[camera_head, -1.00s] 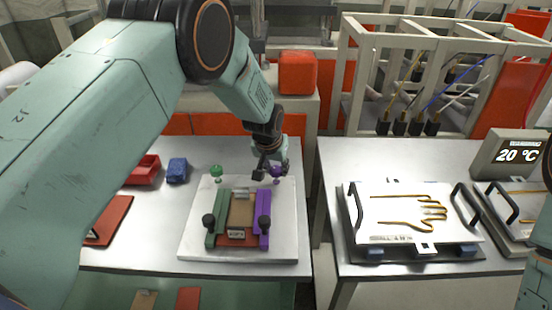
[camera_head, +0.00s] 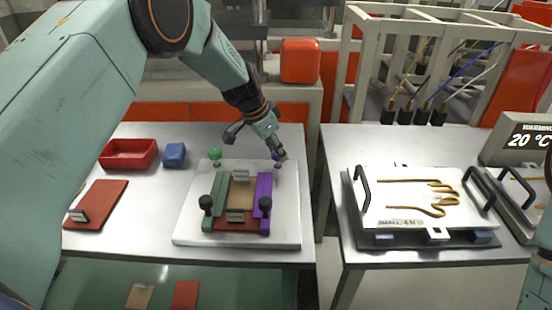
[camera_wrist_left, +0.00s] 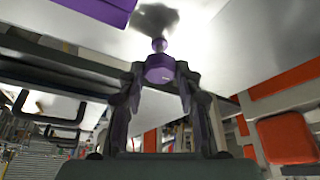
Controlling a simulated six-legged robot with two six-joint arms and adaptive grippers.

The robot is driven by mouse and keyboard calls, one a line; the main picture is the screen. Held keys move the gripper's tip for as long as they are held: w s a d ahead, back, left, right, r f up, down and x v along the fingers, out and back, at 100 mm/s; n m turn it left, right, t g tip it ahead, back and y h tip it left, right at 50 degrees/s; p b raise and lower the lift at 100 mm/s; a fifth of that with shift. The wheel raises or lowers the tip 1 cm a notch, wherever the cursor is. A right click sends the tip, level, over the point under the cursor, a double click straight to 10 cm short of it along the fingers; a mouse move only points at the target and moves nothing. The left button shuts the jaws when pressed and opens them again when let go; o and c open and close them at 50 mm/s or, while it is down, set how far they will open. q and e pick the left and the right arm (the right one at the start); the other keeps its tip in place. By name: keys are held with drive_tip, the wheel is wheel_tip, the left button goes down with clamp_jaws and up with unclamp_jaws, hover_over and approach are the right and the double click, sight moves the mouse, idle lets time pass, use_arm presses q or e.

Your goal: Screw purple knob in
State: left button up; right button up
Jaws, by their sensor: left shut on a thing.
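The purple knob (camera_head: 276,157) is at the back right of the white fixture plate (camera_head: 187,232), partly hidden by my left gripper in the head view. My left gripper (camera_head: 280,155) comes down on it at a tilt. In the left wrist view, the fingers of my left gripper (camera_wrist_left: 160,78) are shut on the purple knob (camera_wrist_left: 159,66), one finger on each side. A purple bar (camera_head: 264,190) lies along the right side of the fixture, and its edge also shows in the left wrist view (camera_wrist_left: 105,8). My right gripper is not in view.
A green knob (camera_head: 215,155) stands at the fixture's back left, near a green bar (camera_head: 219,195). A blue block (camera_head: 175,154), red tray (camera_head: 128,155) and red board (camera_head: 96,205) lie to the left. A gap separates this table from the right table with the glove plate (camera_head: 415,215).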

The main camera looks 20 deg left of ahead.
use_arm(q)
drive_tip(key=shift+w+r+m+h+b, duration=0.15)
drive_tip(key=shift+w+m+h+b, duration=0.15)
drive_tip(key=shift+m+b, duration=0.6)
drive_tip(key=shift+g, duration=0.3)
drive_tip(key=o, duration=1.2)
drive_tip(key=shift+s, duration=0.2)
drive_tip(key=shift+c, duration=0.2)
drive_tip(key=v, duration=1.1)
drive_tip(key=shift+a+r, duration=0.15)
drive_tip(key=shift+r, duration=0.25)
drive_tip(key=shift+s, duration=0.1)
